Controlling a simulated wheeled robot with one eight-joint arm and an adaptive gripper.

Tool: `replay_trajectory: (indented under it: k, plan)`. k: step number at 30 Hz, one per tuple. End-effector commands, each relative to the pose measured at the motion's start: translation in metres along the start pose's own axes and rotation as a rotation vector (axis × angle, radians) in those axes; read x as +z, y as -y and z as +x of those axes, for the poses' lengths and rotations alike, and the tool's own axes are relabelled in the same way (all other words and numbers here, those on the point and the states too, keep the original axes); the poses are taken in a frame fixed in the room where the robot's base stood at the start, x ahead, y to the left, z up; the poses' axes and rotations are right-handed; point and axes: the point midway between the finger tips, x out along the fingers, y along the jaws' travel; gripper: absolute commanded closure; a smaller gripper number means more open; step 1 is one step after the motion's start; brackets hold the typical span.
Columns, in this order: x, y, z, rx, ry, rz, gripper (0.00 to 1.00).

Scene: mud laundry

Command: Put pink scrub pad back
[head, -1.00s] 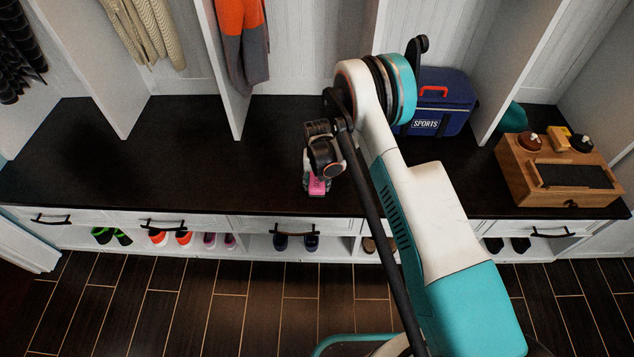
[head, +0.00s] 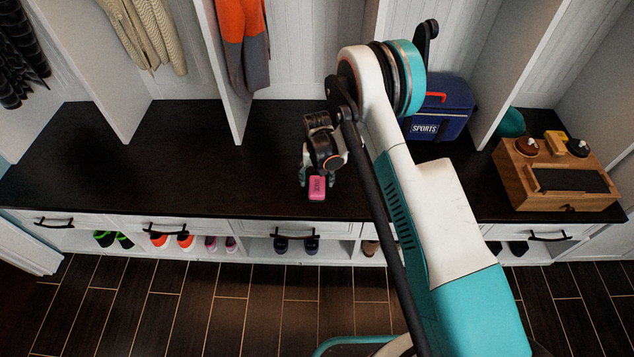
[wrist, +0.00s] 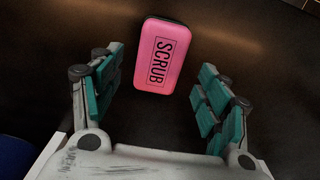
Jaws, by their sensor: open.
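The pink scrub pad (head: 317,187), marked "SCRUB" in black, lies on the dark bench top near its front edge. In the wrist view the scrub pad (wrist: 160,54) sits between and just beyond the open fingers, slightly tilted, nearer the left finger. My gripper (head: 317,180) is above the bench with its fingers at the pad. The wrist view shows my gripper (wrist: 163,95) open and empty, with teal finger pads apart on both sides. I cannot tell how high the fingertips are above the bench.
A wooden box (head: 558,180) with brushes and a yellow block on top stands at the right of the bench (head: 180,160). A blue sports bag (head: 440,108) is behind my arm. White dividers (head: 221,75) rise at the back. The bench left of my gripper is clear.

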Motion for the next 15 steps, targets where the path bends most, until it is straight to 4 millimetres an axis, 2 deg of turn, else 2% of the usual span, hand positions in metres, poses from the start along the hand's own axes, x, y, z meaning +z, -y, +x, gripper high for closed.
replay_trajectory:
  k: [1, 6, 10, 15]
  plan:
    - [0.0, 0.0, -0.015, 0.0, 0.0, 0.0, 0.31]
    - [0.0, 0.0, -0.045, 0.0, 0.0, 0.0, 0.31]
    - [0.0, 0.0, -0.06, 0.0, 0.0, 0.0, 0.31]
    - [0.0, 0.0, -0.067, 0.0, 0.0, 0.0, 0.31]
